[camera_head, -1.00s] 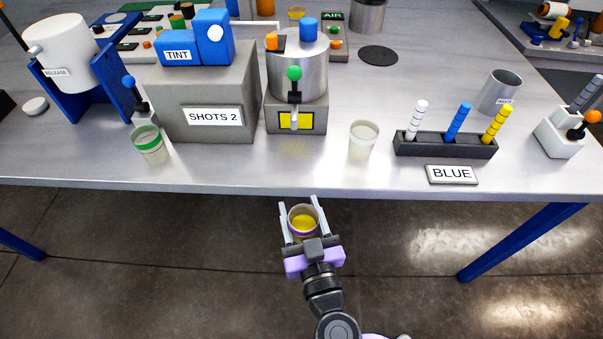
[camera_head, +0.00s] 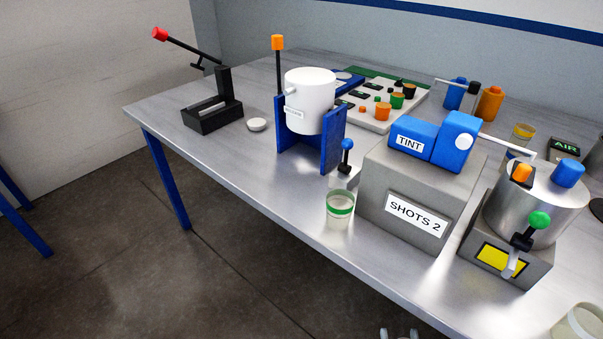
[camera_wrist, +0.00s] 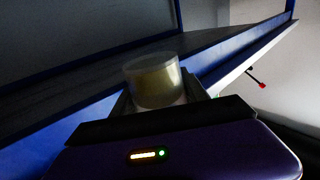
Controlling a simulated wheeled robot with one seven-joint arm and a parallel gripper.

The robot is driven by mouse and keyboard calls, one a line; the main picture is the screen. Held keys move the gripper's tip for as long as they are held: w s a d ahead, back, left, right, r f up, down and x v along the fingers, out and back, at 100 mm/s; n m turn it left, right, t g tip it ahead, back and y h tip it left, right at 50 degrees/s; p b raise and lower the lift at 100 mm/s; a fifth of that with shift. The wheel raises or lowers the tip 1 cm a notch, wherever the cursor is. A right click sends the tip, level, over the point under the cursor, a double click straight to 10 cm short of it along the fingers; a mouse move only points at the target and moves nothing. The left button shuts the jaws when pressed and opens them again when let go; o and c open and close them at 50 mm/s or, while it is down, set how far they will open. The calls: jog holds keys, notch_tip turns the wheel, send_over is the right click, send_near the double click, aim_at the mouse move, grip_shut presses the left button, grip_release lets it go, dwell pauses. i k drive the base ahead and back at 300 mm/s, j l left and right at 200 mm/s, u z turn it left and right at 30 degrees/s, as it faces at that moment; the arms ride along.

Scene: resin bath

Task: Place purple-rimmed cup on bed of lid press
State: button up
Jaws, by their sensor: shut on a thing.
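My gripper (camera_wrist: 158,100) is shut on a clear cup (camera_wrist: 153,80), held between its two fingers in the dark wrist view. The cup has yellowish contents; its rim colour does not show there. The red knob also shows in the wrist view (camera_wrist: 262,85).
A white round disc (camera_head: 257,124) lies right of the press. A white tank in a blue stand (camera_head: 331,150), a green-rimmed cup (camera_head: 340,208) and the grey SHOTS 2 box (camera_head: 376,200) stand along the table (camera_head: 270,180). The floor before the table's left end is clear.

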aim_at(207, 107)
jog(key=i+j, duration=0.6)
jog(key=j, duration=0.15)
jog(key=i+j, duration=0.6)
jog(key=j, duration=0.15)
